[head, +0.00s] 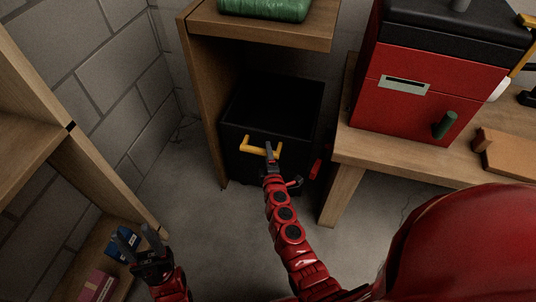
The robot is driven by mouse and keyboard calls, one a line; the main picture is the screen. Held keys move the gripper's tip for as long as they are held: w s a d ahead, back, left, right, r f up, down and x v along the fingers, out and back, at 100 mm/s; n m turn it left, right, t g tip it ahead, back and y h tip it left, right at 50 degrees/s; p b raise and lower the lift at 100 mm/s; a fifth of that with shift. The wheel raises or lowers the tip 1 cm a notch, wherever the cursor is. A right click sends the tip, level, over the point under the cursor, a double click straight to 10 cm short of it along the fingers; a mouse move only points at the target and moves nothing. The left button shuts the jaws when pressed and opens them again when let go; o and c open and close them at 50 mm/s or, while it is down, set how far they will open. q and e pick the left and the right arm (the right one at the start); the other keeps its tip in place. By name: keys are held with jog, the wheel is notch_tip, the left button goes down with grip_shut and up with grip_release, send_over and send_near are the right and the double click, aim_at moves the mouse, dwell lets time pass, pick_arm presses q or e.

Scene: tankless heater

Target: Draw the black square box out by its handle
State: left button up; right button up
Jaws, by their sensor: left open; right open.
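The black square box (235,172) stands on the floor under a wooden shelf, open at the top and apparently empty. Its yellow handle (246,148) sticks out from the front face. My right gripper (270,152) is at the right end of the handle, with its fingers open. Whether the fingers touch the handle or straddle it cannot be told. My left gripper (137,243) is open and empty at the lower left, in front of the low wooden shelf and away from the box.
A wooden shelf (275,28) with a green bundle (264,8) hangs over the box, its side panel close on the left. A wooden bench (385,157) with a red machine (405,100) stands at the right. Blue (122,245) and pink (97,286) items lie lower left. The floor before the box is clear.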

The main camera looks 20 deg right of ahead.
jog(key=shift+w, duration=0.25)
grip_shut()
dwell(1.4)
